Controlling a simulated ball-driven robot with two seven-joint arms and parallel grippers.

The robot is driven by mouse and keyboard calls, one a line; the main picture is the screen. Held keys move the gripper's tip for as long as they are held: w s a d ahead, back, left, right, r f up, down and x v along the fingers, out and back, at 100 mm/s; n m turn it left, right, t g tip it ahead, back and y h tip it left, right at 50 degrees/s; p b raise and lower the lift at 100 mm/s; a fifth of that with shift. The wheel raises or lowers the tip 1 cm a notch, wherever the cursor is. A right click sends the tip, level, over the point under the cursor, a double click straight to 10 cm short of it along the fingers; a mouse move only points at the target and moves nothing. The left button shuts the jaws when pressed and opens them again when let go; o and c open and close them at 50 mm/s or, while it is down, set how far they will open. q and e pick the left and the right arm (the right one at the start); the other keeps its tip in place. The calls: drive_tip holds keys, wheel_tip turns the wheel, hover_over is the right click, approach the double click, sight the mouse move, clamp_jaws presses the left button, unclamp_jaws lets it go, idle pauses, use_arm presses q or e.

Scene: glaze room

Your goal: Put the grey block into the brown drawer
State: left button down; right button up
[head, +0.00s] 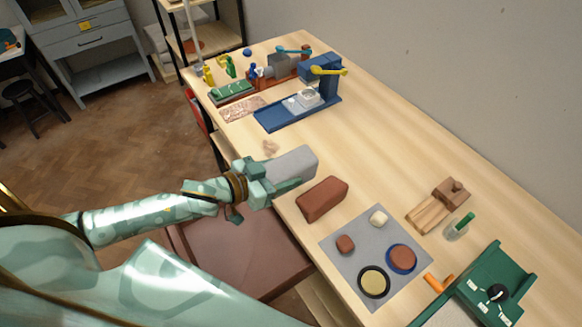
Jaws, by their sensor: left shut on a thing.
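The grey block (294,162) is in my left gripper (276,179), which is shut on it near the front edge of the wooden table. The jaws hide the block's near end. I cannot tell whether the block touches the tabletop. The brown drawer (235,252) appears to stand pulled out from the table's front, below the tabletop and below my left gripper. My arm and body hide part of it. My right gripper is not in view.
A red-brown block (323,199) lies just right of the grey block. A grey mat (338,270) holds several small round things. A blue stand (268,119) and other tools fill the table's far end. A wooden piece (430,212) and a green device (495,285) are at right.

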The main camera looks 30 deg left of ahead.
sight(287, 158)
use_arm(q)
drive_tip(key=w+a+f+b, duration=0.1)
drive_tip(key=w+f, duration=0.1)
drive_tip(key=w, duration=0.1)
drive_tip(key=w+a+f+b, duration=0.1)
drive_tip(key=w+f, duration=0.2)
drive_tip(key=w, duration=0.1)
drive_tip(key=w+a+f+b, duration=0.1)
drive_tip(key=w+f, duration=0.1)
drive_tip(key=w, duration=0.1)
drive_tip(key=shift+w+a+f, duration=0.35)
drive_tip(key=f, duration=0.2)
drive_tip(key=w+f+b, duration=0.1)
drive_tip(key=shift+a+f+b, duration=0.15)
drive_tip(key=shift+f+b, duration=0.15)
drive_tip(key=shift+f, duration=0.05)
drive_tip(key=shift+f, duration=0.1)
drive_tip(key=shift+f, duration=0.1)
drive_tip(key=c, duration=0.6)
unclamp_jaws()
drive_tip(key=shift+s+f, duration=0.15)
